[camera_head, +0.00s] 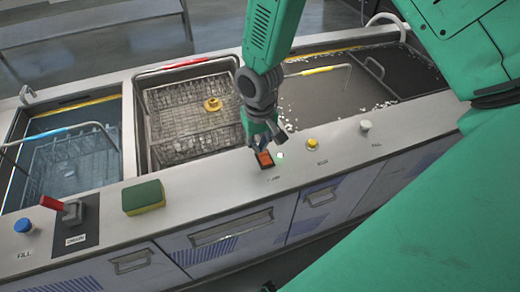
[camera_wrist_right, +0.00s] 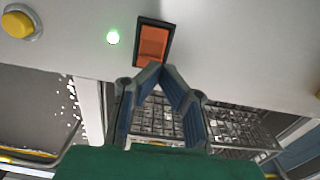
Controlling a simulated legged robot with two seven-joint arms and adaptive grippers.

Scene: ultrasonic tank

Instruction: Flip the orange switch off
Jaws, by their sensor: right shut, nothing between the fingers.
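The orange switch (camera_head: 264,159) is a small rocker in a dark frame on the tank's front ledge. In the right wrist view the orange switch (camera_wrist_right: 152,46) is at the top middle, with a lit green light (camera_wrist_right: 113,37) beside it. The green light (camera_head: 281,155) also shows in the head view. My right gripper (camera_head: 262,147) is shut and empty, its tips over the switch. In the right wrist view the fingertips of my right gripper (camera_wrist_right: 152,70) meet at the switch's lower edge; I cannot tell if they touch it. My left gripper is not in view.
A yellow button (camera_head: 312,143) and a white knob (camera_head: 365,126) sit to the right. A sponge (camera_head: 143,197), a red-handled lever (camera_head: 70,210) and a blue button (camera_head: 24,226) are to the left. Wire baskets (camera_head: 190,115) hang in the tank behind the ledge.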

